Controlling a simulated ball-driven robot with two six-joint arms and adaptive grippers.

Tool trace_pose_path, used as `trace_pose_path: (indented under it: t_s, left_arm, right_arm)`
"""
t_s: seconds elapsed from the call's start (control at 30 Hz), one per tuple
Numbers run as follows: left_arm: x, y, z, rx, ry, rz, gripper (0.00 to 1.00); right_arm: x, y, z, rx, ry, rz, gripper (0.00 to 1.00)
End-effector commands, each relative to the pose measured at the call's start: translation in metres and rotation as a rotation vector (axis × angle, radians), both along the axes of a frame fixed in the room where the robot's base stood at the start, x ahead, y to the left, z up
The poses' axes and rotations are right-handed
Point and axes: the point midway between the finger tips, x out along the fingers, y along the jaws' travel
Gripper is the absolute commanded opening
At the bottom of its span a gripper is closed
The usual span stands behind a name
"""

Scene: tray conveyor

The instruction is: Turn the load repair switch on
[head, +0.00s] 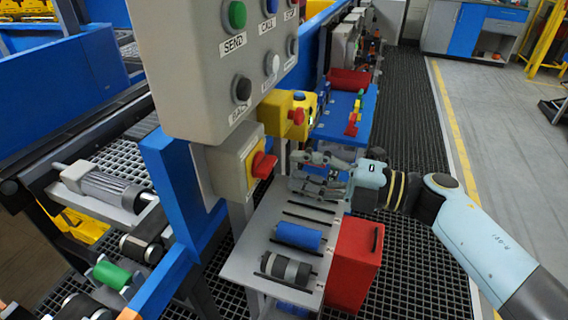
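A red rotary switch knob (263,165) sits on a yellow plate on a grey box (226,167), below the large button panel. No label naming it the load repair switch is readable, and I cannot tell its on or off position. My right gripper (299,173) is just right of the knob, with its fingers pointing left toward it. The fingers look spread apart with nothing between them. A small gap shows between the fingertips and the knob, so they appear apart. My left gripper is out of view.
The grey button panel (212,60) hangs above, with a yellow emergency-stop box (276,112) below right. A small shelf (242,262) under my gripper holds a blue roller (298,236) and a grey roller (285,269). A red bin (354,265) stands beside it. Floor at right is clear.

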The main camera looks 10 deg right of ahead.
Motion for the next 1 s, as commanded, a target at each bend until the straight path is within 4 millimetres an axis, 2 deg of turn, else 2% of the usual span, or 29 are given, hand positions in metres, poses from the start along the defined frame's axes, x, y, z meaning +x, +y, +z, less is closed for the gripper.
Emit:
trace_pose_path:
  t_s: [0.03,0.2,0.4,0.93,1.0]
  left_arm:
    - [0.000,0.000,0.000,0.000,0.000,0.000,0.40]
    - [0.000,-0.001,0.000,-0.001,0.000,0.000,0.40]
    - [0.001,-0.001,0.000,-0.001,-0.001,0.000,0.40]
    - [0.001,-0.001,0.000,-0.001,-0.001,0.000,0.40]
    - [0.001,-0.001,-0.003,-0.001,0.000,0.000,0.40]
  right_arm:
    - [-0.007,-0.011,-0.001,-0.005,0.002,0.001,0.37]
    - [-0.025,-0.042,-0.001,-0.004,0.001,0.001,0.37]
    - [-0.037,-0.063,-0.001,-0.002,0.001,0.001,0.37]
    - [-0.039,-0.066,0.000,0.001,0.000,0.000,0.37]
    - [-0.041,-0.066,-0.005,0.002,0.005,0.000,0.37]
